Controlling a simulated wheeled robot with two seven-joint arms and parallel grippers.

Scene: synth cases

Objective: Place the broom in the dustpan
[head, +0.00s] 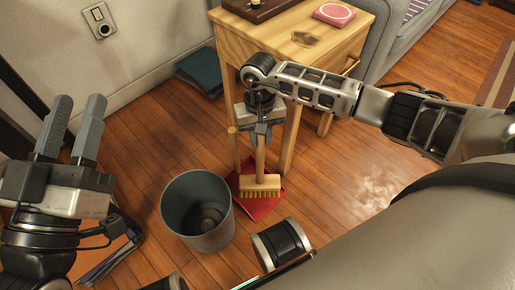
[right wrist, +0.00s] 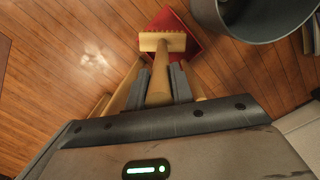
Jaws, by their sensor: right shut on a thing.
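The broom has a pale wooden head (head: 259,185) with yellowish bristles pointing down and an upright wooden handle. My right gripper (head: 262,132) is shut on the broom's handle, which also shows between the fingers in the right wrist view (right wrist: 160,82). The red dustpan (head: 265,209) lies on the floor below the broom head, and shows in the right wrist view (right wrist: 178,22) too. The broom head overlaps the dustpan in both views; I cannot tell whether the bristles touch it. My left gripper (head: 79,106) is open and empty at the left, away from both.
A grey bin (head: 170,205) with something dark inside stands left of the dustpan. A wooden table (head: 265,38) bearing a dark tray and a pink box is behind. Wooden floor is clear at right.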

